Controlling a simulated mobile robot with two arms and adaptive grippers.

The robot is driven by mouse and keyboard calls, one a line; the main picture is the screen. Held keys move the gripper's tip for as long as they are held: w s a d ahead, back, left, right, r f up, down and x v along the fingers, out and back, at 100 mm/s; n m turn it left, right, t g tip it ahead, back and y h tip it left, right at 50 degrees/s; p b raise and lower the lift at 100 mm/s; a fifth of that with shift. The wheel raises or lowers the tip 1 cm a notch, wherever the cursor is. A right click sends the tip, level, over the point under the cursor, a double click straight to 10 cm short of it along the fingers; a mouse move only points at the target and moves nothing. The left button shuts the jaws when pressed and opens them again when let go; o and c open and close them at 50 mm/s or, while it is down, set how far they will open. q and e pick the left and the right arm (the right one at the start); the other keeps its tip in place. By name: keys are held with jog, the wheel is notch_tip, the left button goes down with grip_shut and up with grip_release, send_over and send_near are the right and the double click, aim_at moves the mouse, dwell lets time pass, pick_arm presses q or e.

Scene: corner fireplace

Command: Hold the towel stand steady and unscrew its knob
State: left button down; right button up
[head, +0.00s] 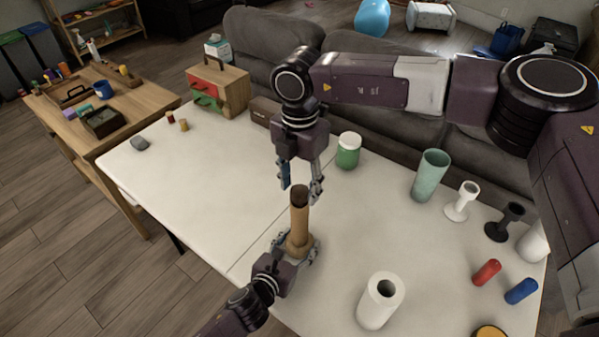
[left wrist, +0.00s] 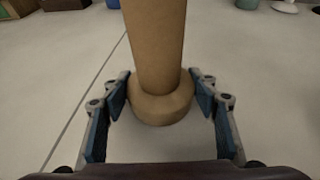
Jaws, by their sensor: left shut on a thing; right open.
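The towel stand (head: 299,222) is a tan wooden post with a wider round base, upright on the white table. Its dark brown knob (head: 299,192) is on top. My left gripper (head: 296,247) is shut on the stand low down, with a finger on each side of the base; the left wrist view shows the post (left wrist: 155,45) and base (left wrist: 160,102) between the blue-padded fingers. The knob is out of that view. My right gripper (head: 301,188) points down from above, open and empty, its fingertips around the height of the knob.
A white paper roll (head: 381,300) stands to the right of the stand. A green jar (head: 348,151), a teal cup (head: 430,175), white and black goblets (head: 462,201) and red and blue cylinders (head: 487,272) occupy the right side. The table's left part is mostly clear.

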jog(key=shift+f, duration=0.45)
jog(key=shift+c, duration=0.3)
